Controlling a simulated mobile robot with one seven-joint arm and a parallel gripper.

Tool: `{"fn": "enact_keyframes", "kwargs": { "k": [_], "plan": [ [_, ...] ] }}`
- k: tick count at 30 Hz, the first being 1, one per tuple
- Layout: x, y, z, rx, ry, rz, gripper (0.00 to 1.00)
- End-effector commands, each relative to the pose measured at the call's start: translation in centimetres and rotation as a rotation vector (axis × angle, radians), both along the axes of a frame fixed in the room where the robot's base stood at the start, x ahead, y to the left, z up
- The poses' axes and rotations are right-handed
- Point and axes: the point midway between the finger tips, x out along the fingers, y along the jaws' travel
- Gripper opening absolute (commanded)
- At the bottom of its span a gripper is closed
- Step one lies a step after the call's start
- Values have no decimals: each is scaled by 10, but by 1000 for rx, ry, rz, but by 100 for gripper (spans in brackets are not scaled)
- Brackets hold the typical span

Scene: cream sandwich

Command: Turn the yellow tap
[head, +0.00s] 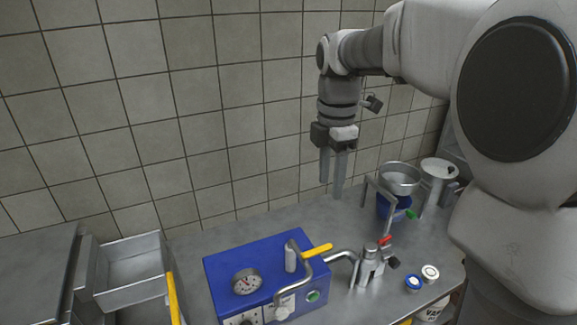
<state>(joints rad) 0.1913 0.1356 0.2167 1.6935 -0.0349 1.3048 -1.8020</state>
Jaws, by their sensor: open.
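The yellow tap (317,250) is a short yellow lever. It sits at the right rear of the blue machine box (229,268), beside a grey upright fitting and a bent metal pipe. My gripper (332,190) hangs pointing down in the air, above and behind the tap. Its two fingers are apart with nothing between them. It does not touch the tap.
A metal fitting with a red lever (385,241) stands right of the box. Further back are a metal bowl (400,180) and a white canister (439,172). Two small lids (430,273) lie at right. A metal tray (130,270) and yellow bar (174,299) are at left.

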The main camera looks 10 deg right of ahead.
Motion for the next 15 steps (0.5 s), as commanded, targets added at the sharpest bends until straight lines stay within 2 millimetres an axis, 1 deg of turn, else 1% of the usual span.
{"fn": "enact_keyframes", "kwargs": {
  "k": [2, 5, 8, 11, 15],
  "plan": [
    [4, -1, -1, 3, 9, 36, 52],
    [5, -1, -8, 5, 15, 53, 52],
    [5, -1, -21, 5, 15, 54, 52],
    [4, 0, -41, 5, 17, 52, 52],
    [4, 0, -72, 5, 17, 52, 52]
  ]
}}
